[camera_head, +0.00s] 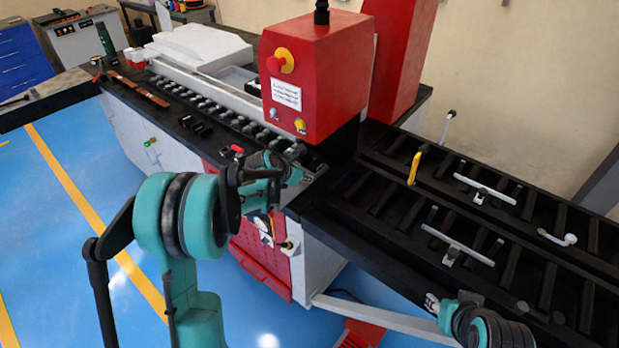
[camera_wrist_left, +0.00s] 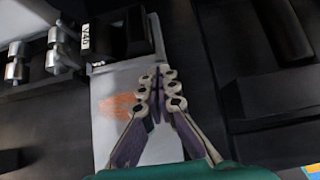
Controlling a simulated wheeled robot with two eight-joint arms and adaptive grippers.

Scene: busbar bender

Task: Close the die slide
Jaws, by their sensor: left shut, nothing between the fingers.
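In the left wrist view, a black die block (camera_wrist_left: 128,36) with a white label reading something like "V40" sits at the upper left. A pale grey plate (camera_wrist_left: 110,85) with a blurred orange mark lies below it, perhaps part of the die slide. My left gripper (camera_wrist_left: 160,72) is shut and empty, its tips over the plate's right edge, just below and right of the block. Contact cannot be told. In the head view my left gripper (camera_head: 297,152) is at the machine's front edge, below the red head; the die slide cannot be made out there.
The red machine head (camera_head: 318,85) stands above and behind my left gripper. A dark roller table (camera_head: 470,215) with pale crossbars extends right; rollers (camera_head: 215,108) run left. My right arm shows at the lower right; its fingers are unclear. Blue floor lies open at left.

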